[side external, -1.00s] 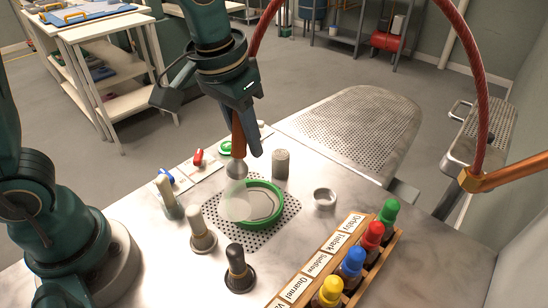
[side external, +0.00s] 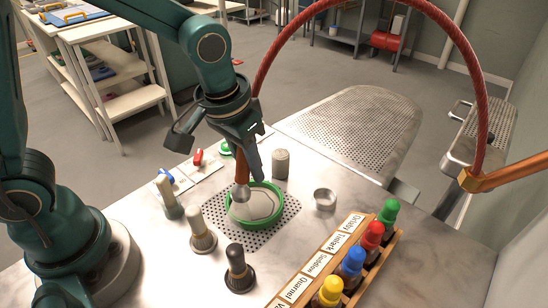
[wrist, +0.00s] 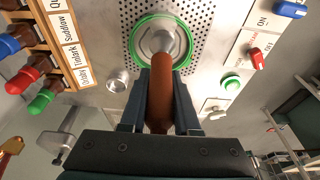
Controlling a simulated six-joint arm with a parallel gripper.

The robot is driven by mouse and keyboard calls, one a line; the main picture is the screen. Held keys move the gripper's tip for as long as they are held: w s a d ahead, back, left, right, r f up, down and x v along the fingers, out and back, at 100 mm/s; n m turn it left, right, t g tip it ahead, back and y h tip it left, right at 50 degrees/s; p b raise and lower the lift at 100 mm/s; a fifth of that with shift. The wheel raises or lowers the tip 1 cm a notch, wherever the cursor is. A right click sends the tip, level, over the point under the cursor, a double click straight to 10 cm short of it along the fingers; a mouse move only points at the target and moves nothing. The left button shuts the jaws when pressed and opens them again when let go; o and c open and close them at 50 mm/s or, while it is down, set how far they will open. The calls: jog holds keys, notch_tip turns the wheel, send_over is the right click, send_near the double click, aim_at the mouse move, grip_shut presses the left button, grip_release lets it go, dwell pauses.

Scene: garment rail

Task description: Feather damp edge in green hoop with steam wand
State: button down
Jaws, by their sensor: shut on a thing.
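My gripper (side external: 248,172) is shut on the brown handle of the steam wand (side external: 241,168), which points down. The wand's rounded metal head (side external: 241,196) is over the left part of the green hoop (side external: 283,203); I cannot tell whether it touches the cloth. Pale grey cloth (side external: 262,206) shows inside the hoop, and its damp edge is hard to make out. In the wrist view, the handle (wrist: 159,98) lies between both fingers, and the head (wrist: 166,40) covers much of the cloth inside the hoop (wrist: 134,38). No steam shows now.
The hoop lies on a perforated plate (side external: 285,222). Around it stand a grey cylinder (side external: 281,164), a small metal cup (side external: 325,199) and several upright knobbed tools, one black-topped (side external: 238,268). A wooden rack (side external: 320,270) of coloured-cap bottles is at front right. Red hose (side external: 484,100) arches behind.

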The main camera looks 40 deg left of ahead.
jog(key=shift+d, duration=0.15)
dwell(0.3)
jog(key=shift+w+d, duration=0.2)
jog(key=shift+d, duration=0.35)
jog(key=shift+w+d, duration=0.2)
jog(key=shift+d, duration=0.3)
jog(key=shift+w+d, duration=0.75)
jog(key=shift+w, duration=0.3)
jog(key=shift+w, duration=0.1)
jog(key=shift+w, duration=1.1)
jog(key=shift+w+a, duration=0.1)
